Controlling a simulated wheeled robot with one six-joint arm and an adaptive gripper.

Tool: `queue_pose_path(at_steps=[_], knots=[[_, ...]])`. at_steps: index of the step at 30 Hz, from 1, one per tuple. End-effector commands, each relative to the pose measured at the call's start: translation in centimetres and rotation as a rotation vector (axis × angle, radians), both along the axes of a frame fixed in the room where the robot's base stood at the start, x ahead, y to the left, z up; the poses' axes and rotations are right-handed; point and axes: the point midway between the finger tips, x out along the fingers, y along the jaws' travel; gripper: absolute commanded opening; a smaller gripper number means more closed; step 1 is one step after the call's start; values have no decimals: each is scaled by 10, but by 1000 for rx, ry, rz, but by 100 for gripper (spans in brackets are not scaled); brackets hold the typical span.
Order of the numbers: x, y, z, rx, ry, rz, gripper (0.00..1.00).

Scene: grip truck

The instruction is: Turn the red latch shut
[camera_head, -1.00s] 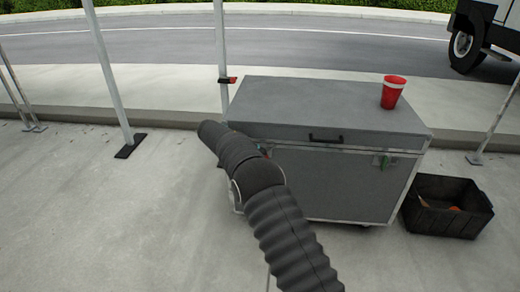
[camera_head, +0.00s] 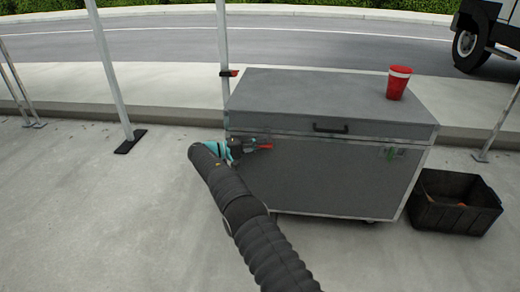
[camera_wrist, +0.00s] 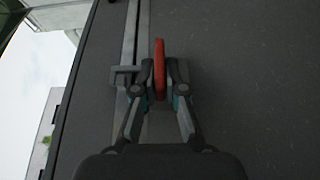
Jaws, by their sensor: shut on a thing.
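The red latch (camera_wrist: 159,68) is on the front of a grey case (camera_head: 320,180), near its upper left corner, just below the lid seam. In the wrist view it stands between my two fingers, which are closed against its sides. The latch's base is partly hidden by the fingers.
A red cup (camera_head: 398,84) stands on the lid's right end. A black crate (camera_head: 453,203) sits at the right. A pole (camera_head: 222,60) stands behind the case's left end.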

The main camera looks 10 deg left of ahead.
Motion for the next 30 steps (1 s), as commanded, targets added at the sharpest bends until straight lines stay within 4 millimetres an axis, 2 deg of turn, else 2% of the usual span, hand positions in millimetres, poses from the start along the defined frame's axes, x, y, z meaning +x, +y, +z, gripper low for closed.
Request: queue_pose_path(at_steps=[16,18,20,30], knots=[[0,0,-1,-27,3,1,0],[0,0,-1,-27,3,1,23],[0,0,-1,-27,3,1,35],[0,0,1,-18,2,1,35]])
